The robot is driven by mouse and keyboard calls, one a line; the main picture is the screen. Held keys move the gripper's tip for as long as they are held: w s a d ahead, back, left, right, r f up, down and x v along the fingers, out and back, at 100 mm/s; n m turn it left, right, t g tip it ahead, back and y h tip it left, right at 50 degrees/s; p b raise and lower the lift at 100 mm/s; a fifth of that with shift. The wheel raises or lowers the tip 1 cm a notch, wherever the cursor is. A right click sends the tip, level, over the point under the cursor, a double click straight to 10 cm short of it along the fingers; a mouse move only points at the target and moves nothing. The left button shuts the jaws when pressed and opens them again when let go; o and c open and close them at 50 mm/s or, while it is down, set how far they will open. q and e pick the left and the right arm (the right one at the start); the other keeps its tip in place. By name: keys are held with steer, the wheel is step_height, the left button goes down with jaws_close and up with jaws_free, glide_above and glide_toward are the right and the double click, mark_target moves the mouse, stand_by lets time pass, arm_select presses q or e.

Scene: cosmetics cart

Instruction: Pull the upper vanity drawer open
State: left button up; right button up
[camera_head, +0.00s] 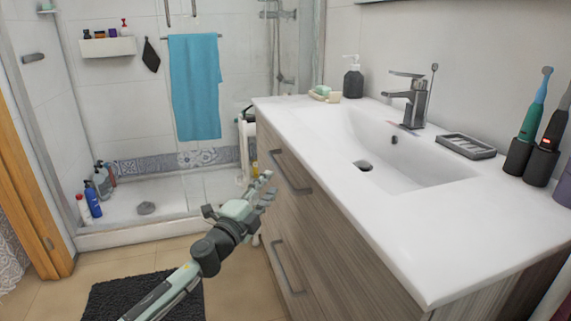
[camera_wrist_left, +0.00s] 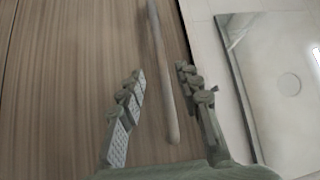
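The upper vanity drawer (camera_head: 315,208) has a wood-grain front and a grey bar handle (camera_head: 290,172). It looks shut. My left gripper (camera_head: 268,184) is beside this handle, on its left in the head view. In the left wrist view the gripper's two fingers are apart, and a long grey handle bar (camera_wrist_left: 163,95) shows between them, against the wood-grain front. The fingers do not appear to press on the bar. How deep the bar sits between them I cannot tell. My right gripper is not in view.
The lower drawer has its own bar handle (camera_head: 287,268). The white countertop (camera_head: 440,235) overhangs the drawers, with a soap dispenser (camera_head: 353,78) and toothbrushes at the back. A shower tray (camera_head: 170,207) lies to the left. A dark mat (camera_head: 110,295) is on the floor.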

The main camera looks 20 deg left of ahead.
mark_target(280, 169)
arm_select(q)
steer(key=x, duration=0.6)
steer(key=shift+w+d+r, duration=0.1)
steer(key=shift+w, duration=0.45)
jaws_close()
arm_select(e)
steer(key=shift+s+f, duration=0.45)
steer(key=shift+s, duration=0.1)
